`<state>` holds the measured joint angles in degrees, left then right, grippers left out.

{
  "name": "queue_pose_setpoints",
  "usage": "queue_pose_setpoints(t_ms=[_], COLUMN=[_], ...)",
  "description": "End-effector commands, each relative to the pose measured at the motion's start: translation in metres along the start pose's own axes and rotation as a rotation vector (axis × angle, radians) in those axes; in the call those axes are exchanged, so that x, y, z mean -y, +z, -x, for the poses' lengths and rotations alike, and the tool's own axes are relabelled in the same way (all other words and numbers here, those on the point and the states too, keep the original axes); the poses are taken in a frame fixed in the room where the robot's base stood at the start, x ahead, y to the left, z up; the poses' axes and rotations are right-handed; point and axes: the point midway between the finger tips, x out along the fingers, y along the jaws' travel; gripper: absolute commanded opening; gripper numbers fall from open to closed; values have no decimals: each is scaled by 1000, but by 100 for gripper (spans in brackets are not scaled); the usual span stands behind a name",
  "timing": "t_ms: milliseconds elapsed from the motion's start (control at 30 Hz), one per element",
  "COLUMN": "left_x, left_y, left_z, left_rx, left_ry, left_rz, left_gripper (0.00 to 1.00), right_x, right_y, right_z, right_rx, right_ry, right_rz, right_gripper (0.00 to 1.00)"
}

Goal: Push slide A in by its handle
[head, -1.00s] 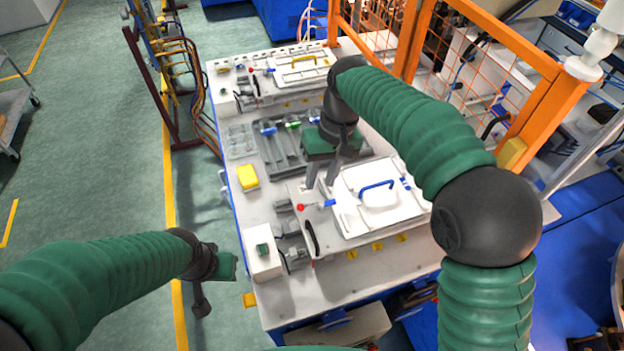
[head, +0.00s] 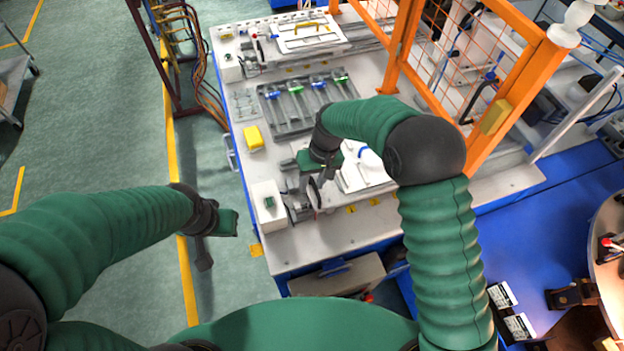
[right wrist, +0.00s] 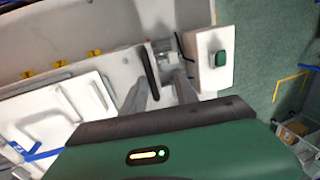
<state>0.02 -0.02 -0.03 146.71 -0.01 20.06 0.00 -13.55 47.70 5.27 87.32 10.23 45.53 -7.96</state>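The near slide (head: 351,203), which I take to be slide A, is a white carriage with a white plate and a blue handle on top. My right arm and gripper hide much of it in the head view. A black bar handle (right wrist: 150,70) stands at its end in the right wrist view. My right gripper (head: 322,187) is low over that end. In the right wrist view its fingers (right wrist: 163,78) are apart, with the black handle close to the left fingertip; contact cannot be told. My left gripper (head: 203,262) hangs left of the table, its fingers unclear.
A white box with a green button (head: 269,203) stands beside the slide end; it also shows in the right wrist view (right wrist: 214,62). A yellow block (head: 253,138) and a grey tool tray (head: 292,126) lie behind. An orange mesh fence (head: 397,60) stands right.

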Motion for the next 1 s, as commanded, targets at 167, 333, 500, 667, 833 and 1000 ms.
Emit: queue_pose_setpoints(t_ms=[167,333,500,667,833,1000], left_x=[0,0,0,0,0,0], left_y=[0,0,0,0,0,0], left_z=[0,0,0,0,0,0], left_rx=[0,0,0,0,0,0], left_ry=[0,0,0,0,0,0], left_rz=[0,-1,-1,-1,0,0], left_gripper=[0,0,0,0,0,0], right_x=[-4,-3,0,2,2,3], right_y=[-1,0,0,0,1,0], right_z=[0,0,0,0,0,0], right_rx=[2,1,2,4,4,3], right_ry=[-5,-3,-1,-2,-3,-5], right_rz=[-2,-1,-1,0,0,0], right_gripper=[25,3,0,0,0,0])
